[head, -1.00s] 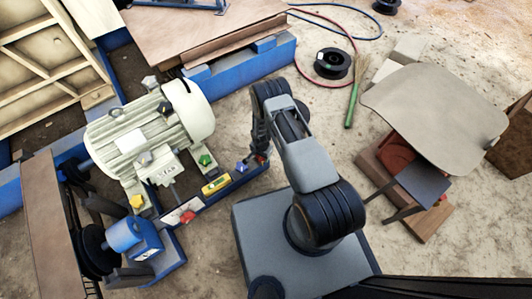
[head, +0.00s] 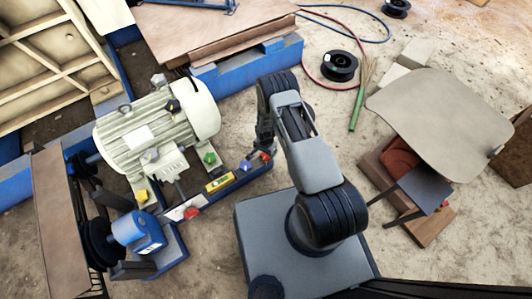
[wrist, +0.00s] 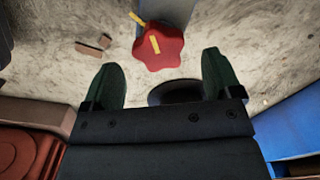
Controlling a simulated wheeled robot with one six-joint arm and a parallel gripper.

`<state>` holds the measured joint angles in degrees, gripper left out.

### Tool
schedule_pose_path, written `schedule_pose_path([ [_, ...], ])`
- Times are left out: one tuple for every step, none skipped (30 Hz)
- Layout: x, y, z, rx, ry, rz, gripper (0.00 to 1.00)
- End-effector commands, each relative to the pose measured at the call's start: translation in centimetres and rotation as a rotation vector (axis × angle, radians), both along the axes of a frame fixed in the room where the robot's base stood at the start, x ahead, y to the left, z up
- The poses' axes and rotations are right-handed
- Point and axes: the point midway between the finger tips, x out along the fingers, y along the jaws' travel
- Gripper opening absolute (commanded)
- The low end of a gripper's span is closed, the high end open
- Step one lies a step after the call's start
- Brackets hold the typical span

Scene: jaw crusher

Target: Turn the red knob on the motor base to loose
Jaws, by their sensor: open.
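A red lobed knob (wrist: 160,50) with a yellow stripe sits on a grey-blue bar in the wrist view. A second yellow mark lies on the bar beside its far left edge, apart from the stripe. My gripper (wrist: 162,74) is open, its two dark fingers on either side of the knob's line and just short of it, apparently not touching. In the head view, my gripper (head: 264,143) points down over the right end of the blue motor base (head: 236,182), where a bit of red knob (head: 266,156) shows. The cream motor (head: 158,125) stands on the base.
Another red knob (head: 192,212), a yellow level (head: 219,182) and a green knob (head: 210,158) sit along the base to the left. A blue-sided platform (head: 250,65) stands behind. A seat-like board (head: 440,120) is at right. Sandy floor lies between.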

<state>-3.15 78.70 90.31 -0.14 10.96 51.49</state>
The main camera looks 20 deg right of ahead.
Motion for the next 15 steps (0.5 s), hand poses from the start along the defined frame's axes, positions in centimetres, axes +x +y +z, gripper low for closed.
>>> schedule_pose_path([
  [0.1, 0.0, 1.7, 0.001, -0.002, 0.000, 0.84],
  [0.1, 0.0, 2.4, 0.000, -0.001, -0.001, 0.84],
  [0.2, 0.0, 3.2, 0.000, -0.003, -0.001, 0.84],
  [0.2, 0.0, 3.8, 0.000, -0.001, -0.001, 0.84],
  [0.2, 0.0, 4.4, 0.000, -0.001, -0.001, 0.84],
  [0.2, 0.0, 5.2, 0.000, -0.003, -0.001, 0.84],
  [0.2, 0.0, 5.7, 0.001, -0.002, -0.002, 0.84],
  [0.2, 0.0, 6.2, 0.001, -0.002, -0.002, 0.84],
  [0.3, 0.0, 6.9, 0.000, -0.003, -0.002, 0.84],
  [0.3, 0.0, 7.3, 0.000, -0.003, -0.002, 0.84],
  [0.3, 0.0, 7.7, 0.000, -0.003, -0.002, 0.84],
  [0.3, 0.0, 8.2, 0.001, -0.002, -0.002, 0.84],
  [0.3, 0.0, 8.6, 0.001, -0.002, -0.002, 0.84],
  [0.3, 0.0, 8.9, 0.001, -0.002, -0.002, 0.84],
  [0.3, 0.0, 9.2, 0.001, -0.002, -0.002, 0.84],
])
